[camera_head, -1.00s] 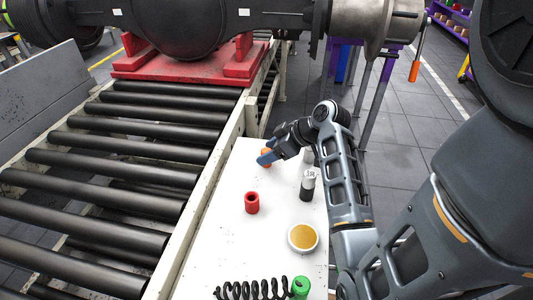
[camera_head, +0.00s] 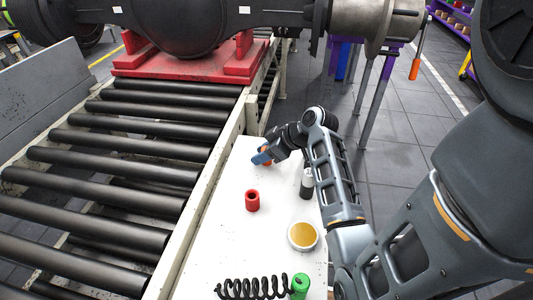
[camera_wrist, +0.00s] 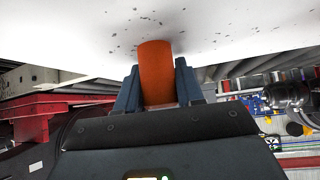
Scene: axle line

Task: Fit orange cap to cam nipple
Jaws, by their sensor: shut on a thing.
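My gripper (camera_head: 262,156) is at the far end of the white table, with blue fingers. In the wrist view my gripper (camera_wrist: 157,88) is shut on the orange cap (camera_wrist: 157,68), a plain orange cylinder between the two fingers. The cap's far end is close to the white surface; I cannot tell whether it touches. In the head view the cap is mostly hidden by the fingers. The large dark axle (camera_head: 190,28) rests across the top of the head view. I cannot make out the cam nipple on it.
On the white table (camera_head: 225,235) are a red cap (camera_head: 252,201), a round tin with yellow contents (camera_head: 302,236), a green cap (camera_head: 300,286), a black coil (camera_head: 250,289) and a dark bottle (camera_head: 306,185) beside my arm. A roller conveyor (camera_head: 110,185) and red cradle (camera_head: 185,67) lie left.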

